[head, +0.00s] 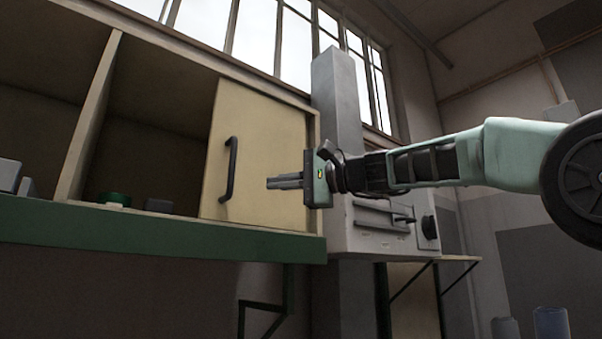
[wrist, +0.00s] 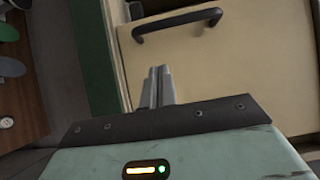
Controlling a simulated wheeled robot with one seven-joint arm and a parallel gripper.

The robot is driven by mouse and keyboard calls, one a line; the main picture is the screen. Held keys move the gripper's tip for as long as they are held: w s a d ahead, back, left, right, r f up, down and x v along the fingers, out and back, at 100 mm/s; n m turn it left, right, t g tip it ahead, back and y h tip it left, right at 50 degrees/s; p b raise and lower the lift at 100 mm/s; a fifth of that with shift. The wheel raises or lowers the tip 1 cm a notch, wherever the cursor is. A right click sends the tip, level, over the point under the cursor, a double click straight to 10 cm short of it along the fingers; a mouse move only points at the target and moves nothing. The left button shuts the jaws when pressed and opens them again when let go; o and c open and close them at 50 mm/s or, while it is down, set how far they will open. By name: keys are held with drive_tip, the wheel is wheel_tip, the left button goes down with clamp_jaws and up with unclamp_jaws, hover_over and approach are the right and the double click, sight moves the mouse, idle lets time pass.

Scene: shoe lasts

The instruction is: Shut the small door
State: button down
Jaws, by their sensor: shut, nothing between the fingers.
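The small door (head: 262,150) is a cream panel with a black bar handle (head: 231,168) near its left edge. It covers the right part of a cabinet bay, and the bay's left part is uncovered. My gripper (head: 270,183) is shut and empty. In the head view its fingers point left, in front of the door and right of the handle. In the wrist view the shut fingertips (wrist: 160,71) lie over the door panel (wrist: 235,75), with the handle (wrist: 178,22) beyond them. I cannot tell whether the fingers touch the door.
An upright divider (head: 88,125) bounds the bay on the left. A green round object (head: 114,199) and grey blocks sit inside the cabinet. A green edge board (head: 150,232) runs below. A grey machine (head: 378,225) stands right, behind my arm.

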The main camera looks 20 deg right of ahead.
sight(250, 180)
drive_tip(key=shift+w+a+p, duration=0.2)
drive_tip(key=shift+a+p, duration=0.1)
drive_tip(key=shift+a, duration=0.65)
drive_tip(key=shift+w+a+p, duration=0.15)
drive_tip(key=shift+a+p, duration=0.15)
drive_tip(key=shift+a, duration=0.7)
drive_tip(key=shift+w+a+p, duration=0.2)
drive_tip(key=shift+a+p, duration=0.1)
drive_tip(key=shift+a, duration=0.65)
drive_tip(key=shift+a, duration=0.1)
drive_tip(key=s+a+p, duration=0.1)
drive_tip(key=s+a, duration=0.2)
drive_tip(key=a, duration=0.7)
drive_tip(key=s+a+p, duration=0.1)
drive_tip(key=s+a, duration=0.2)
drive_tip(key=a, duration=0.8)
drive_tip(key=shift+s+p, duration=0.15)
drive_tip(key=shift+p, duration=0.15)
drive_tip(key=shift+a, duration=0.15)
